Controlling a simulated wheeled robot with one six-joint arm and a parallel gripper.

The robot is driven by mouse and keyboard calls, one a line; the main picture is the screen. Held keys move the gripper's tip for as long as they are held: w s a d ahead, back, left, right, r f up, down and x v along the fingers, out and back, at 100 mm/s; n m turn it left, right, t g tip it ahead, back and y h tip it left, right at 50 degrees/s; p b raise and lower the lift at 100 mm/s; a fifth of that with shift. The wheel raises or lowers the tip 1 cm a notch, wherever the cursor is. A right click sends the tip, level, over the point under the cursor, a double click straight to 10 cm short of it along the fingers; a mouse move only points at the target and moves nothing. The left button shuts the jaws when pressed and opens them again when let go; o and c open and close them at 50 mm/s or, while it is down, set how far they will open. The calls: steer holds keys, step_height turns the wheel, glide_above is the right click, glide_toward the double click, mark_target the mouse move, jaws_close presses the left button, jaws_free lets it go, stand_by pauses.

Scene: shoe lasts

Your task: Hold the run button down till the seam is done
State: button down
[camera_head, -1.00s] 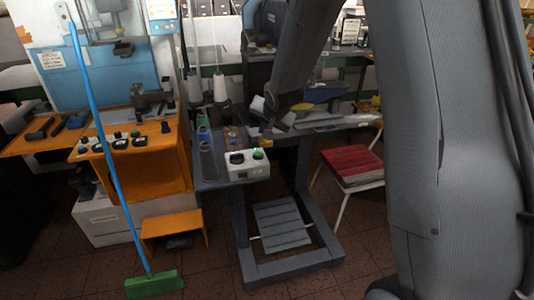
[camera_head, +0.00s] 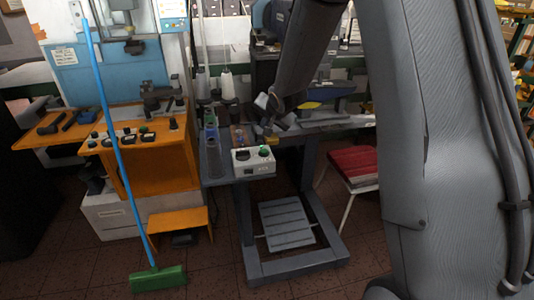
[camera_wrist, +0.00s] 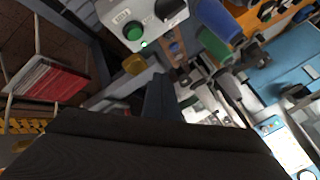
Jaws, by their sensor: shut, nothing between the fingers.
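The pale control box (camera_head: 243,169) stands on the front end of the grey sewing bench, with a green button (camera_head: 264,151) and a black knob on top. In the wrist view the green button (camera_wrist: 133,30) is near the top, with the black knob to its right and a small lit green lamp (camera_wrist: 144,44) just below it. My gripper (camera_head: 271,127) is over the bench behind the box, apart from the button. In the wrist view my gripper (camera_wrist: 160,82) is shut and empty, pointing toward the box. The seam is not visible.
A yellow piece (camera_wrist: 134,64) sits between the gripper and box. A red-seated chair (camera_head: 352,163) is at right, a blue-handled broom (camera_head: 120,160) and orange bench at left. A treadle (camera_head: 286,224) lies below.

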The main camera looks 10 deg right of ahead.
steer(key=b, duration=0.5)
glide_above(265, 153)
step_height(265, 153, down, 5)
steer(key=shift+w, duration=0.15)
steer(key=shift+f+b, duration=1.1)
steer(key=shift+f, duration=0.2)
steer(key=shift+f, duration=0.1)
stand_by(0.6)
steer(key=shift+f, duration=0.3)
